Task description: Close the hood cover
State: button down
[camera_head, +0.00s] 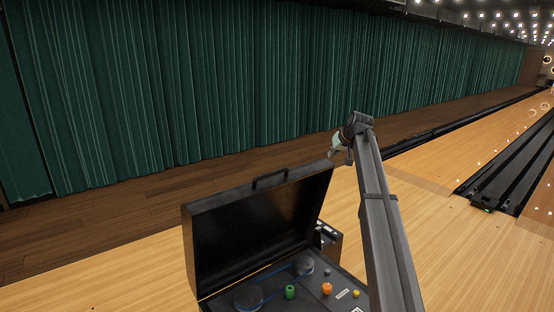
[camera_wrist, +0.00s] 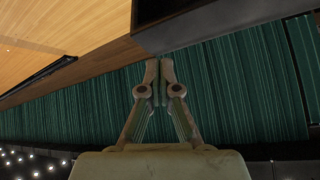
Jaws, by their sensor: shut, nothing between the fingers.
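The hood cover (camera_head: 250,228) stands open and raised on the ball return machine (camera_head: 335,288), with its dark inner face showing. A black handle (camera_head: 270,180) is on its top edge. My gripper (camera_head: 335,146) is in the air, above and to the right of the cover's top right corner in the head view, and looks apart from it. In the wrist view my gripper (camera_wrist: 158,82) has its two fingertips together with nothing between them. A dark panel at the top of the wrist view, probably the hood cover (camera_wrist: 220,20), lies just beyond the fingertips.
Inside the machine are a blue belt (camera_head: 275,282), a green knob (camera_head: 290,291), an orange knob (camera_head: 327,288) and a small yellow button (camera_head: 356,293). A green curtain (camera_head: 200,80) hangs behind. The wooden floor (camera_head: 120,270) left of the machine is clear. Bowling lanes run off right.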

jog(key=s+a+r+n+g, duration=0.1)
jog(key=s+a+r+n, duration=0.15)
jog(key=a, duration=0.45)
jog(key=s+a+r+n+g, duration=0.1)
jog(key=a+r, duration=0.2)
jog(key=a, duration=0.4)
jog(key=s+a+r+n+g, duration=0.1)
jog(key=s+a+r+n, duration=0.1)
jog(key=a, duration=0.5)
jog(key=shift+y, duration=0.4)
jog(key=f+p, duration=0.1)
jog(key=f, duration=0.2)
jog(key=w+a+f+p, duration=0.1)
jog(key=f+p, duration=0.3)
jog(key=f, duration=0.1)
jog(key=shift+w+a+f, duration=0.3)
jog(key=shift+w, duration=0.1)
jog(key=shift+s+d+f+p, duration=0.2)
jog(key=shift+d+f+p, duration=0.05)
jog(key=shift+p, duration=0.1)
